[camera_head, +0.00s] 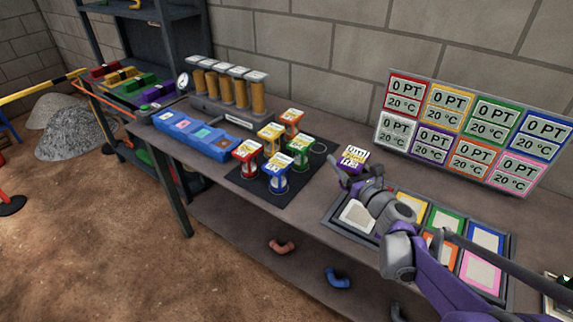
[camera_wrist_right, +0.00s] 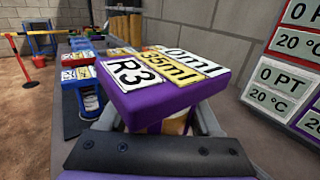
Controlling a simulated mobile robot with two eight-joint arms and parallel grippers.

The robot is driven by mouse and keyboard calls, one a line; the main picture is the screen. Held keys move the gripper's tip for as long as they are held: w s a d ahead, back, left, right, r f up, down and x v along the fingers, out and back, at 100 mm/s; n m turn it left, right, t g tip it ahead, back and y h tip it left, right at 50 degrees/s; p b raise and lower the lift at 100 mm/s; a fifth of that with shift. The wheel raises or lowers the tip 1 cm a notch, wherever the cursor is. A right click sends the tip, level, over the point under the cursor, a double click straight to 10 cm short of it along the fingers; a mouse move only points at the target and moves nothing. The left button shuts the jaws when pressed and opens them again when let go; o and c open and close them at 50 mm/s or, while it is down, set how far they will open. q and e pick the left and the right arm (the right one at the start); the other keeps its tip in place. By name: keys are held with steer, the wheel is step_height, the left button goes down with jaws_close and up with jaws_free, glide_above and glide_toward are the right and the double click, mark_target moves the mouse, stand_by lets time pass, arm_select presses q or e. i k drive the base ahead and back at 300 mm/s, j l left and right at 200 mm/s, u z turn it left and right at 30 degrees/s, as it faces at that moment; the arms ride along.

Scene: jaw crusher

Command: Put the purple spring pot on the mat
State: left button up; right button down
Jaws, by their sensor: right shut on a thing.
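The purple spring pot (camera_head: 354,158) has a purple top with white and yellow labels. It is in my right gripper (camera_head: 354,176), which is shut on it. It is held up between the black mat and the tray of coloured squares. In the right wrist view the pot's purple top (camera_wrist_right: 165,103) fills the middle, and its lower part is mostly hidden. The black mat (camera_head: 262,196) lies on the bench left of my right gripper. It bears several pots in red, yellow, green, blue and orange, and has white ring outlines. My left gripper is not in view.
A tray with coloured squares (camera_head: 333,218) lies under my right arm. A board of temperature signs (camera_head: 470,128) stands behind it. A blue block (camera_head: 203,137) and a rack of brown cylinders (camera_head: 228,92) stand left of the mat. Bare bench shows between mat and tray.

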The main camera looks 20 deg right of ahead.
mark_target(318, 149)
steer(key=i, duration=0.95)
